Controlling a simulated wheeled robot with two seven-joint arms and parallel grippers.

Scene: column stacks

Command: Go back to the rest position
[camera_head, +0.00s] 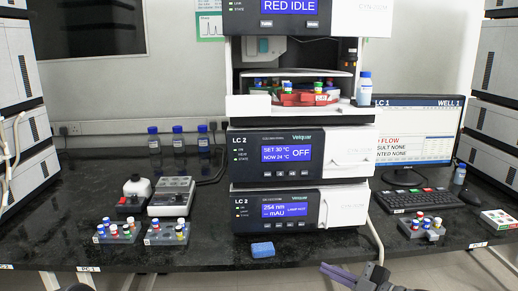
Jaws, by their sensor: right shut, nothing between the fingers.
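My right gripper (326,269) shows at the bottom edge, right of centre, in front of the bench's front edge. Its fingers point left and are shut with nothing between them. My left gripper is not in view; only a small dark piece at the bottom left edge may be part of my left arm. The stack of LC 2 modules (275,172) stands mid-bench, apart from my right gripper. An open compartment (300,105) above it holds a red tray with several capped vials.
The black bench (320,250) holds a blue block (263,249) near its front edge. Vial racks (118,232), (167,233) stand at left and another rack (421,229) at right. A keyboard (418,199) and monitor (415,130) stand at right. Blue-capped bottles (178,140) stand at the back left.

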